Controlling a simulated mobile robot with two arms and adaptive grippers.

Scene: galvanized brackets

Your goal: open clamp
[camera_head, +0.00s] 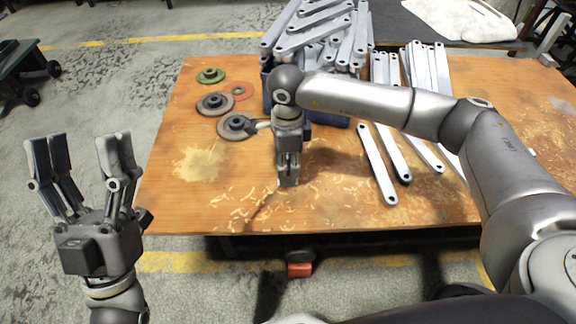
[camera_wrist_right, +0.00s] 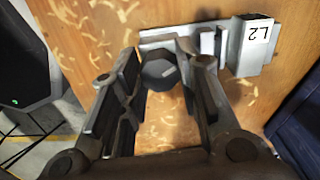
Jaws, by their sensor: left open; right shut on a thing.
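My left gripper (camera_head: 80,142) is open and empty, over the floor left of the table.
The wooden table (camera_head: 200,215) carries scattered shavings. Round discs (camera_head: 215,103) lie at its back left. Several grey brackets (camera_head: 376,165) lie at the right, and more fill a blue bin (camera_head: 335,121). An orange part (camera_head: 300,269) shows below the front edge.

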